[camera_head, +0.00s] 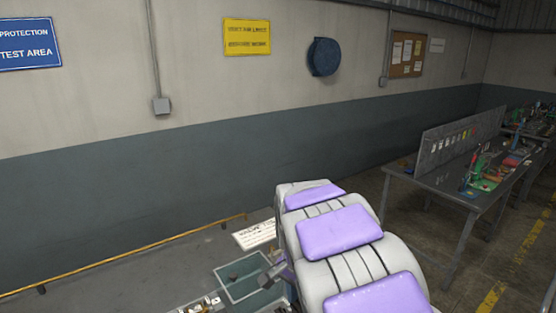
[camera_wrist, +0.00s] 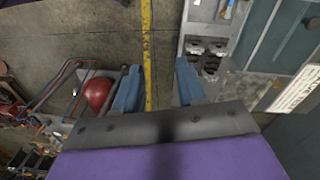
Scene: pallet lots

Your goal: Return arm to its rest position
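My arm, grey with purple pads, fills the lower middle of the head view and hides part of what lies behind it. In the wrist view my gripper (camera_wrist: 158,86) shows two blue fingers standing well apart. Nothing is between them except the floor and a yellow line far below. The gripper is open and empty. I cannot make out the fingertips clearly in the head view.
A grey-green bin (camera_head: 232,271) and a white label plate (camera_head: 255,235) lie beside my arm. A low yellow rail (camera_head: 140,252) runs along the wall. A workbench (camera_head: 447,187) with tools stands right. The wrist view shows a red rounded object (camera_wrist: 98,93) at left.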

